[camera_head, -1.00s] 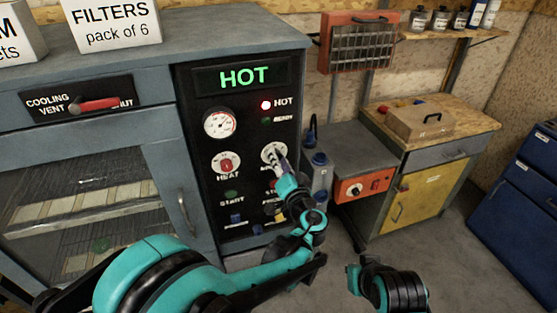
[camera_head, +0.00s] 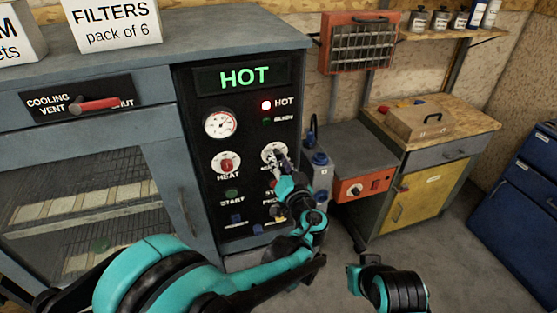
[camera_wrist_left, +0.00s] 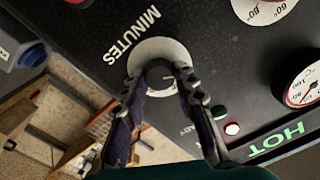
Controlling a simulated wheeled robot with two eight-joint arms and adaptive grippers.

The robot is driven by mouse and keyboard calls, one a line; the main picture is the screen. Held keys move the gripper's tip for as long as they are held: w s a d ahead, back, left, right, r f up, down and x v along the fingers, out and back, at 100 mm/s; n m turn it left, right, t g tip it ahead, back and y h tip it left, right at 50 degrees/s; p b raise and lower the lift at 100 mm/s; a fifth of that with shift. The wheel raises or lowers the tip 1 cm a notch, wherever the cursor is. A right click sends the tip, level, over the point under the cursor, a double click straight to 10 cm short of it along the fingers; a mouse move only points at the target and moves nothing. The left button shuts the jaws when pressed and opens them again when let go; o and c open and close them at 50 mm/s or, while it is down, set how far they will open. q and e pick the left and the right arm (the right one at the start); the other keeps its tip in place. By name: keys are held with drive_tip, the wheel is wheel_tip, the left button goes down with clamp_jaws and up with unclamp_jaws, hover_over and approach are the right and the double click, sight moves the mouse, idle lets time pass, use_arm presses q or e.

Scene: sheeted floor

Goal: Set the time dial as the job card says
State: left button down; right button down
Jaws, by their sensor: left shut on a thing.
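The time dial, marked MINUTES in the left wrist view, has a pale round plate (camera_wrist_left: 146,53) and a dark knob (camera_wrist_left: 160,74). In the head view the dial (camera_head: 268,150) is on the black control panel, right of the HEAT dial (camera_head: 227,163). My left gripper (camera_head: 277,158) is at this dial; in the left wrist view its two fingers (camera_wrist_left: 164,82) are shut on the knob from either side. The fingers hide part of the dial, and I cannot read its setting. I cannot make out a job card.
The green display (camera_head: 243,77) reads HOT, and the red HOT lamp (camera_head: 266,105) is lit. A gauge (camera_head: 220,124) sits above HEAT. START (camera_head: 231,194) and other buttons lie below. A red vent lever (camera_head: 98,104) is at left. A bottle and orange-fronted unit (camera_head: 362,188) stand at right.

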use_arm(q)
drive_tip(key=c, duration=1.2)
unclamp_jaws()
drive_tip(key=v, duration=0.7)
drive_tip(key=shift+s, duration=0.25)
